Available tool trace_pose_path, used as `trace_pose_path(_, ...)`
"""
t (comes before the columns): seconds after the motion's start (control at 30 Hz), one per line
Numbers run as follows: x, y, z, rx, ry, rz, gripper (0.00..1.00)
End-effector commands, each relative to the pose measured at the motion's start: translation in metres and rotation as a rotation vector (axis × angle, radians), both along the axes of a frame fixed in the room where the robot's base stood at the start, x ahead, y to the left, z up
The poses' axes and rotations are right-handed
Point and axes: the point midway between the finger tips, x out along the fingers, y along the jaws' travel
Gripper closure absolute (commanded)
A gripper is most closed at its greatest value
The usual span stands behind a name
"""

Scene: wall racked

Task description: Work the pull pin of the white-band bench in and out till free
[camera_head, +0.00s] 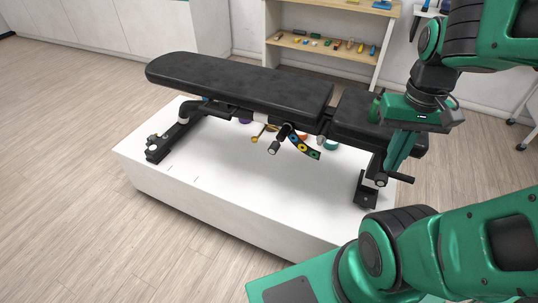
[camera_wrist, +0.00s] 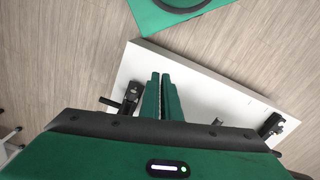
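A black padded weight bench (camera_head: 240,84) stands on a low white platform. A pale band (camera_head: 182,118) shows on its left leg post. Under the seat end is a curved plate (camera_head: 305,148) with coloured rings, and a dark knob with a light end (camera_head: 273,147) sits beside it; I cannot tell for certain that it is the pull pin. My gripper (camera_head: 391,166) points down by the seat's right end, apart from the knob. In the wrist view my gripper's fingers (camera_wrist: 160,76) lie almost together with nothing seen between them. The knob is not identifiable there.
The white platform (camera_head: 230,200) has bare room at its front. Several small coloured items lie under the bench. A wooden shelf (camera_head: 320,48) with small parts stands behind. A bench foot with a handle (camera_head: 398,177) sticks out near my gripper.

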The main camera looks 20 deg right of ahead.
Motion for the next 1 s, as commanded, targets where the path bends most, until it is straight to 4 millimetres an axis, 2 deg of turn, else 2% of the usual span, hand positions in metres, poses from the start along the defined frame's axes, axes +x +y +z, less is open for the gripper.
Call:
trace_pose_path(0.23, 0.043, -0.001, -0.026, -0.066, 0.129, 0.213, 1.0)
trace_pose_path(0.47, 0.085, 0.006, -0.056, -0.163, 0.257, 0.449, 1.0)
trace_pose_path(0.67, 0.119, 0.02, -0.085, -0.267, 0.369, 0.663, 1.0)
trace_pose_path(1.0, 0.17, 0.057, -0.135, -0.487, 0.561, 1.045, 1.0)
